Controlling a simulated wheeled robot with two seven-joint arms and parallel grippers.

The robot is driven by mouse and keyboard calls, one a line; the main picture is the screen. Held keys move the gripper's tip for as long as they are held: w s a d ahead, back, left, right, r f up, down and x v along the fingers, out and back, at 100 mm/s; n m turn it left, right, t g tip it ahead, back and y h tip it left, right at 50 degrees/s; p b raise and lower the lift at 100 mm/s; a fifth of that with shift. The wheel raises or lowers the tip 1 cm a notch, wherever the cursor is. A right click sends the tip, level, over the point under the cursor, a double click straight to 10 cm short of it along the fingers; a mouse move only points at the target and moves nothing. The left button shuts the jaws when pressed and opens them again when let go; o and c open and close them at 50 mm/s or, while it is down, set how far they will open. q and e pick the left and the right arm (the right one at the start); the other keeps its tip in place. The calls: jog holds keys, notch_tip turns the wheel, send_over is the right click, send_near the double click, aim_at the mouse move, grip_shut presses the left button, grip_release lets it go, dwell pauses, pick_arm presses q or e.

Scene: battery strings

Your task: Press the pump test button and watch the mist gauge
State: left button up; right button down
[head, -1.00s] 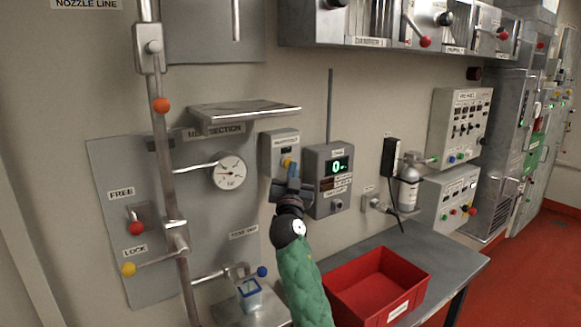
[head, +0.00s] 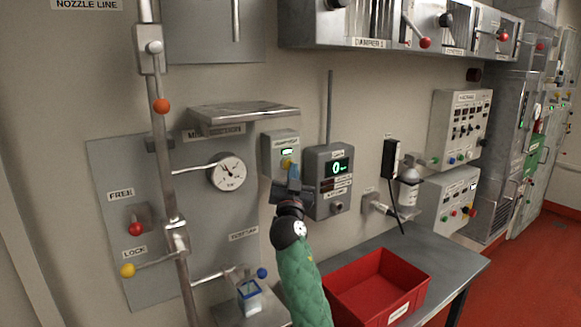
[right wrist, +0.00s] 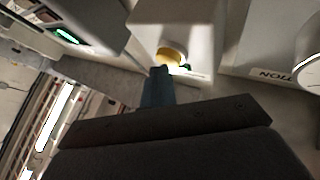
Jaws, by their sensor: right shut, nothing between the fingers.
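The yellow button (head: 286,163) is on a small grey wall box (head: 280,150), below a small lit window. My right gripper (head: 293,173) is shut and empty, its tip at the button's lower edge. In the right wrist view the blue fingertip (right wrist: 158,74) is close against the yellow button (right wrist: 171,56); whether it touches cannot be told. The round white dial gauge (head: 228,173) is on the grey panel to the left, its needle pointing to the upper left. My left gripper is not in view.
A grey box with a green digital display (head: 336,166) reading 0 is right of the button. A metal shelf (head: 243,118) juts out above the dial. A red bin (head: 370,290) sits on the grey table (head: 440,257). Levers and pipes are at the left.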

jog(key=shift+s+d, duration=0.45)
jog(key=shift+s, duration=0.15)
jog(key=shift+s+d+p, duration=0.3)
jog(key=shift+s+d, duration=0.45)
jog(key=shift+s, duration=0.3)
jog(key=shift+s+d+p, duration=0.3)
jog(key=shift+s+d, duration=0.45)
jog(key=shift+s, duration=0.25)
